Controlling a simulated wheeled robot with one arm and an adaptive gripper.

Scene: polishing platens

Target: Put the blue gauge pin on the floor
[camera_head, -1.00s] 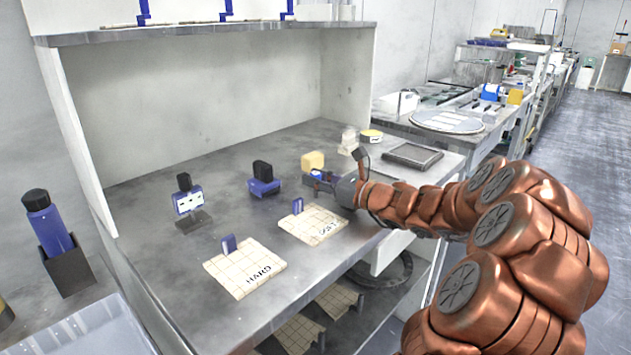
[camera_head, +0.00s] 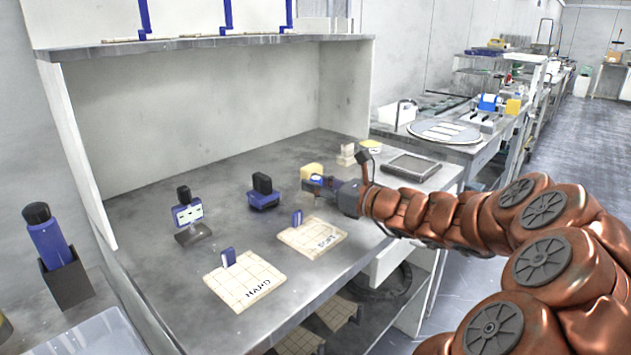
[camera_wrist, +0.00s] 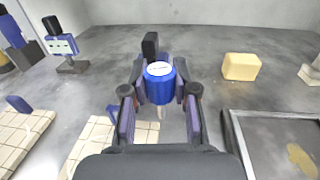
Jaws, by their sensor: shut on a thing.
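The blue gauge pin (camera_wrist: 160,86) has a ribbed blue cylindrical head with a white disc on top and a pale, thin shank below. My gripper (camera_wrist: 160,95) is shut on its head, with one finger on each side. The pin is upright in the wrist view, above the grey bench top. In the head view my gripper (camera_head: 320,185) is over the bench, behind the SOFT tile and in front of the yellow block; only a bit of the blue pin (camera_head: 317,179) shows there. The grey floor (camera_head: 575,130) lies to the right of the bench.
On the bench (camera_head: 150,270) are the HARD tile (camera_head: 243,282), the SOFT tile (camera_head: 312,238), a blue-and-black block (camera_head: 263,192), a small display (camera_head: 187,214), the yellow block (camera_head: 312,171) and a dark-framed tray (camera_head: 411,166). The aisle floor is clear.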

